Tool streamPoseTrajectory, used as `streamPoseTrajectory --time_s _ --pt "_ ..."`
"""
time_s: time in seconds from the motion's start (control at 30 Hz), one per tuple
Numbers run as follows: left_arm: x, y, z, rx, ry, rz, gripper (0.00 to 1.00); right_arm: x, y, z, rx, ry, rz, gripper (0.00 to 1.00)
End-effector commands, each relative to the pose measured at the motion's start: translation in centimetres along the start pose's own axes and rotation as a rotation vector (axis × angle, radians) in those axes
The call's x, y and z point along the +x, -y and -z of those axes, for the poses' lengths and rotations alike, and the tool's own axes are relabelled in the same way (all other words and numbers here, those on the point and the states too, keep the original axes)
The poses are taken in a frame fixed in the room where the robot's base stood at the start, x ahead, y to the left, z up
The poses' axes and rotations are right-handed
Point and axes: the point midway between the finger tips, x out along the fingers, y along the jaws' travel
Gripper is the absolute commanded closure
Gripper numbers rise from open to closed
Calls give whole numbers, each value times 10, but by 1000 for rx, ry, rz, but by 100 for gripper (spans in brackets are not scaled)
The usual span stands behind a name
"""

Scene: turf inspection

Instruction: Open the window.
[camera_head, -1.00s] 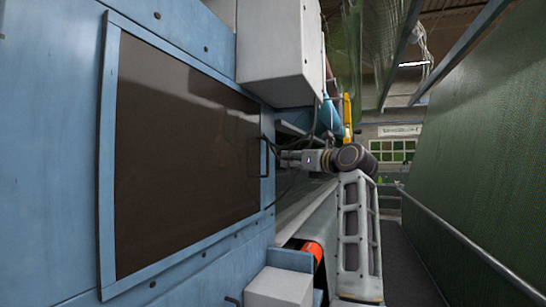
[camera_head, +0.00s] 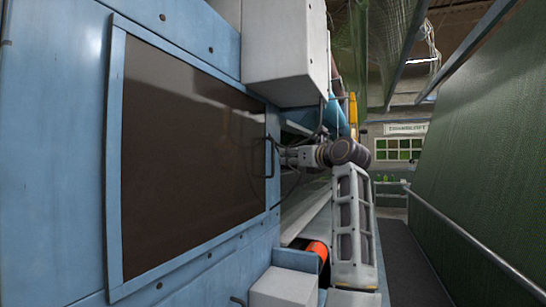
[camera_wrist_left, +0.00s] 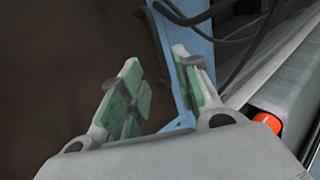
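The window (camera_head: 190,150) is a dark pane in a blue frame on the side of a blue machine, at the left of the head view. It sits flush in its frame and looks shut. A thin black handle (camera_head: 270,158) stands at its right edge. My left gripper (camera_head: 284,157) is at this handle, small and partly lost among dark cables. In the left wrist view its two green-padded fingers (camera_wrist_left: 160,85) are apart, with the pane and blue frame edge beyond them. My right gripper is not in view.
A grey box (camera_head: 285,45) juts out above the window's right edge, with black cables (camera_head: 318,120) hanging below it. A white box (camera_head: 283,288) and an orange roller end (camera_head: 317,250) are lower down. A green wall with a rail (camera_head: 470,245) bounds the right; dark floor (camera_head: 400,265) lies between.

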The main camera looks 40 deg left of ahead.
Motion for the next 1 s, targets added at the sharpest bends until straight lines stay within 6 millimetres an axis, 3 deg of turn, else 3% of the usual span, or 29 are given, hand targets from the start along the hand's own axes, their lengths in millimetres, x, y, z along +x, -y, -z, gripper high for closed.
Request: streamPoseTrajectory --time_s 0.6,1.0 --pt "81 -1 -2 1 -1 -2 68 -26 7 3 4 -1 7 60" --pt "107 0 0 0 -1 -1 68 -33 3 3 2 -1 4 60"
